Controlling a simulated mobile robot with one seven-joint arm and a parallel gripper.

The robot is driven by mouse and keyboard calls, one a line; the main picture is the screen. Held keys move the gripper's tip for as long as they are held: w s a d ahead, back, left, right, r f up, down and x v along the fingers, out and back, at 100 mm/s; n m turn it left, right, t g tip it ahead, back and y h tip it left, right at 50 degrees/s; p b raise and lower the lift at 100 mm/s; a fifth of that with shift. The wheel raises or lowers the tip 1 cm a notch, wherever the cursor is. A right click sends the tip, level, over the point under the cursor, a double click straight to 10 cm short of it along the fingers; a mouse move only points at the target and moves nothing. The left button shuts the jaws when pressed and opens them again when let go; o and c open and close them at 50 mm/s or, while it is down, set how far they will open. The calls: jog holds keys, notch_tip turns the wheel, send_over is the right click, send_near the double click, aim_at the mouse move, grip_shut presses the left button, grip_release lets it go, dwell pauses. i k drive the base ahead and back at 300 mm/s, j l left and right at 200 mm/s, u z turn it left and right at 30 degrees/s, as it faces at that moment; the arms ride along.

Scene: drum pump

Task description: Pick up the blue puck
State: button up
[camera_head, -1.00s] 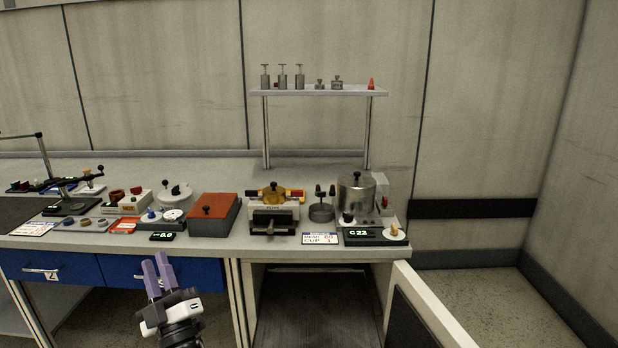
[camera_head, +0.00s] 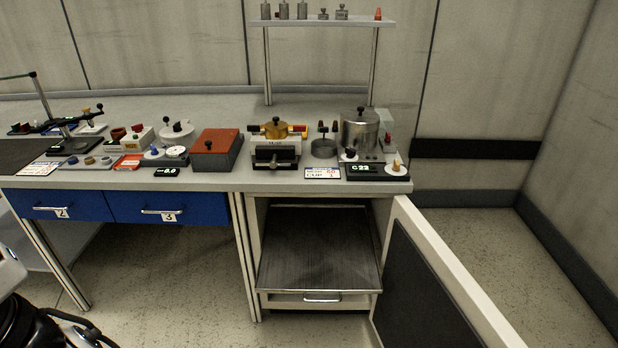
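A row of small round pucks lies on the worktop at the left, between a white label card and a red-orange card. The one at its left end looks bluish and may be the blue puck (camera_head: 72,162); it is too small to be sure of its colour. A tan one is beside it. My gripper's fingers are not in view; only part of my arm shows at the lower left edge, well below and in front of the worktop.
Drawers 2 (camera_head: 60,207) and 3 (camera_head: 165,209) are shut. The cabinet door (camera_head: 440,270) stands open at the right, with a shelf (camera_head: 318,250) inside. A black stand (camera_head: 68,147) rises behind the pucks. A red-lidded box (camera_head: 215,141) sits to the right.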

aim_at(72, 160)
jog(key=u, duration=1.25)
jog(key=i+j+z, duration=0.15)
jog(key=z, duration=0.25)
jog(key=i+j+z, duration=0.15)
jog(key=z, duration=0.2)
jog(key=i+j+z, duration=0.1)
jog(key=j, duration=0.2)
jog(key=i+j+z, duration=0.15)
jog(key=j, duration=0.2)
jog(key=i+j+z, duration=0.1)
jog(key=j, duration=0.25)
jog(key=i+j, duration=0.15)
jog(key=j, duration=0.25)
jog(key=i+j, duration=0.15)
jog(key=j, duration=0.25)
jog(key=i+j+z, duration=0.1)
jog(key=j, duration=0.3)
jog(key=i+j, duration=0.2)
jog(key=j, duration=0.2)
jog(key=i+j, duration=0.1)
jog(key=j, duration=0.3)
jog(key=i+z, duration=0.05)
